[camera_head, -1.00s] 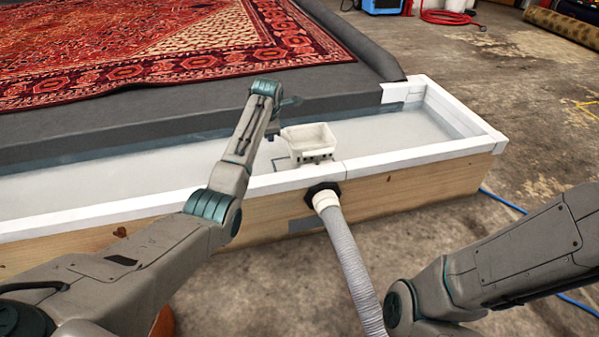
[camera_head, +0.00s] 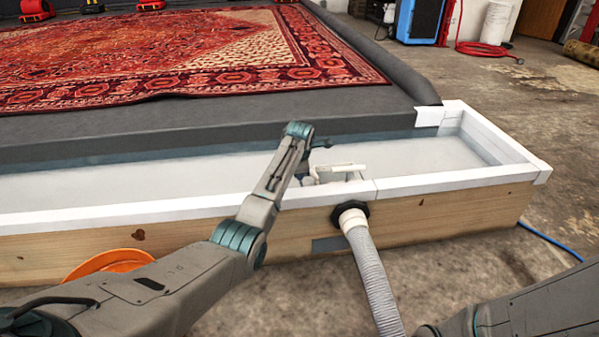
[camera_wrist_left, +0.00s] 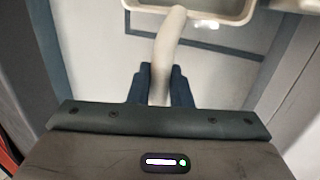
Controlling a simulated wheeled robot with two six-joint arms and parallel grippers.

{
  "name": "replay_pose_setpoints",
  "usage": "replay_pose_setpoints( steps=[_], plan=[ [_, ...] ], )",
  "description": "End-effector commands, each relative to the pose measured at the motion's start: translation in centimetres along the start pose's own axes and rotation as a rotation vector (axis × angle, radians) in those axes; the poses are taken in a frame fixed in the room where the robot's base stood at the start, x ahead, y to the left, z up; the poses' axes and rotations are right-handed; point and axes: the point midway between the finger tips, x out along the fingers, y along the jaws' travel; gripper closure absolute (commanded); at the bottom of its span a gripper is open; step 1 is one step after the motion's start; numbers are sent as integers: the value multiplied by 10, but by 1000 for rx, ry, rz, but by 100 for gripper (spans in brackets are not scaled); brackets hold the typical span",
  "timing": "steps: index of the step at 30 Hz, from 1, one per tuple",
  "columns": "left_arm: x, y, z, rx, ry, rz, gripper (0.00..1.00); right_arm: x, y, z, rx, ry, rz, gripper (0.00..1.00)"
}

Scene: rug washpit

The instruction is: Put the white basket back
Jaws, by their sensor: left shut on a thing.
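The white basket (camera_head: 342,170) is inside the white trough, just behind its front rim above the hose fitting; that rim hides its lower part. In the left wrist view, the rim of the basket (camera_wrist_left: 197,20) is at the top, and its pale curved handle (camera_wrist_left: 166,52) runs down between my fingers. My left gripper (camera_wrist_left: 161,78) is shut on that handle. In the head view, my left gripper (camera_head: 305,175) is small and partly hidden at the basket's left side. I cannot tell whether the basket touches the trough floor. My right gripper is out of view.
The trough's white front rim (camera_head: 440,181) and wooden wall stand close around the basket. A dark outline (camera_wrist_left: 192,48) marks the pale floor beneath it. A grey hose (camera_head: 370,275) leaves the front wall. A patterned rug (camera_head: 190,60) lies behind; an orange object (camera_head: 108,262) is at lower left.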

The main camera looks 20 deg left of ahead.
Motion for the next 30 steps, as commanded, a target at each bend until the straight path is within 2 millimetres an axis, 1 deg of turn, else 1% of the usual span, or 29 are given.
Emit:
replay_pose_setpoints(
  steps=[1,2,3,4,12,14,17,20,24,30],
  plan=[
    [0,0,0,0,0,-1,76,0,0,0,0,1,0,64],
    [0,0,0,0,0,-1,70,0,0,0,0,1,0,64],
    [0,0,0,0,0,-1,62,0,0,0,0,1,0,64],
    [0,0,0,0,0,-1,60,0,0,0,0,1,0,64],
    [0,0,0,0,0,0,60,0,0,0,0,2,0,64],
    [-4,1,0,0,0,0,60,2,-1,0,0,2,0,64],
    [-17,2,1,0,-1,1,60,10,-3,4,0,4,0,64],
    [-36,3,1,0,-1,2,60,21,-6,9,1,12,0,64],
    [-68,4,1,0,-1,2,60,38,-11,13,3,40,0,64],
    [-104,3,0,0,0,1,60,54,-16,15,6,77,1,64]
  ],
)
